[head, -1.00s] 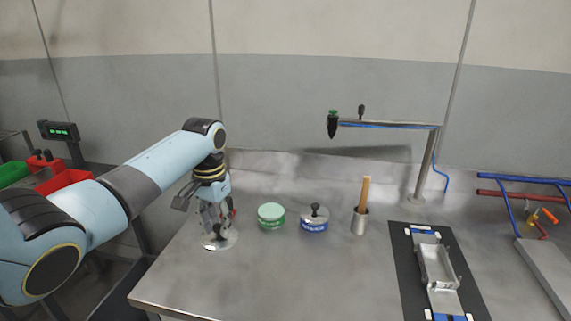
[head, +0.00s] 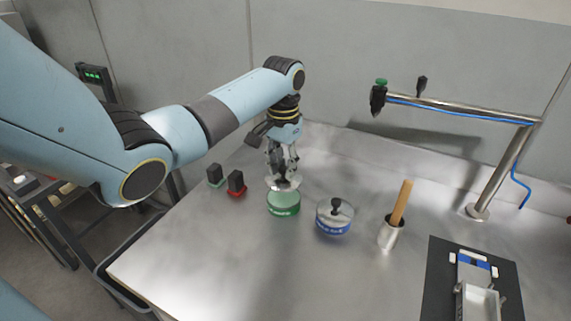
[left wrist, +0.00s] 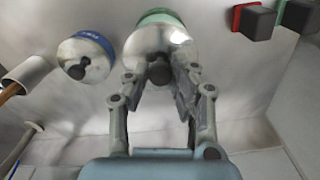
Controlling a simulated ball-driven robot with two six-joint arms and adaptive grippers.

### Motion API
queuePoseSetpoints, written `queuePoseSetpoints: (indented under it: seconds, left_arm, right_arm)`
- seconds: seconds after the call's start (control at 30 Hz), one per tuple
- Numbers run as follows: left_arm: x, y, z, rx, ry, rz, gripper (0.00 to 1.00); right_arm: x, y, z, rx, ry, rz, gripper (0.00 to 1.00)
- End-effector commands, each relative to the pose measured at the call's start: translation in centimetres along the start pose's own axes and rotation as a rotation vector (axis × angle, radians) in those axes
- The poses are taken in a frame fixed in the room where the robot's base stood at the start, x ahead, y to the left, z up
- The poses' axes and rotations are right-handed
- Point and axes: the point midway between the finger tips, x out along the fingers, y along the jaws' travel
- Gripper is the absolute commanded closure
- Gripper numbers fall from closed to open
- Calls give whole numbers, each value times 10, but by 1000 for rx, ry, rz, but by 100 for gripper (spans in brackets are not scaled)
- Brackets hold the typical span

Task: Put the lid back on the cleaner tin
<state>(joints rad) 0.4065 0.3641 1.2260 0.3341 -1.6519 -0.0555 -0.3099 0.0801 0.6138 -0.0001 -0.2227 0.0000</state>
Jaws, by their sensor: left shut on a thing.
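The green tin (head: 284,205) stands on the steel bench, and its green rim also shows in the left wrist view (left wrist: 158,16). My left gripper (head: 283,179) is directly over it, fingers down. It is shut on the dark knob (left wrist: 159,73) of a silver metal lid (left wrist: 148,42). The lid also shows in the head view (head: 272,183), at the top of the green tin. I cannot tell whether the lid touches the rim. Part of the lid is hidden behind the fingers. My right gripper is not in view.
A blue-labelled tin (head: 334,222) with a knobbed lid stands close on the right. A metal cup with a wooden handle (head: 390,233) is further right. A red-based block (head: 236,184) and a green-based block (head: 215,176) are on the left. The front bench is clear.

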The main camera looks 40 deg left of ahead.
Motion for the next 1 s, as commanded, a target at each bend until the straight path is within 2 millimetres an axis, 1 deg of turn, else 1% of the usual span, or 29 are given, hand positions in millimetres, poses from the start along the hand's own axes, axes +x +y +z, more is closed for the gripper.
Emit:
queuePoseSetpoints:
  seconds: [0.03, 0.2, 0.3, 0.5, 0.6, 1.0]
  left_arm:
    - [9, 0, 0, 0, 0, 0, 100]
    - [24, 0, 0, 1, -1, 0, 100]
    - [32, 0, 0, 1, 0, -1, 100]
    - [46, 0, 0, 0, 0, 0, 100]
    - [50, 0, 0, 0, 0, 0, 100]
    - [51, 0, 0, 0, 0, 0, 100]
  right_arm:
    - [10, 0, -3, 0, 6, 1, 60]
    - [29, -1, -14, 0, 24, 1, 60]
    - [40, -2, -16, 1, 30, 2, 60]
    - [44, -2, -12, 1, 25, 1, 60]
    - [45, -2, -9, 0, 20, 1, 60]
    - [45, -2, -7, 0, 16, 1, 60]
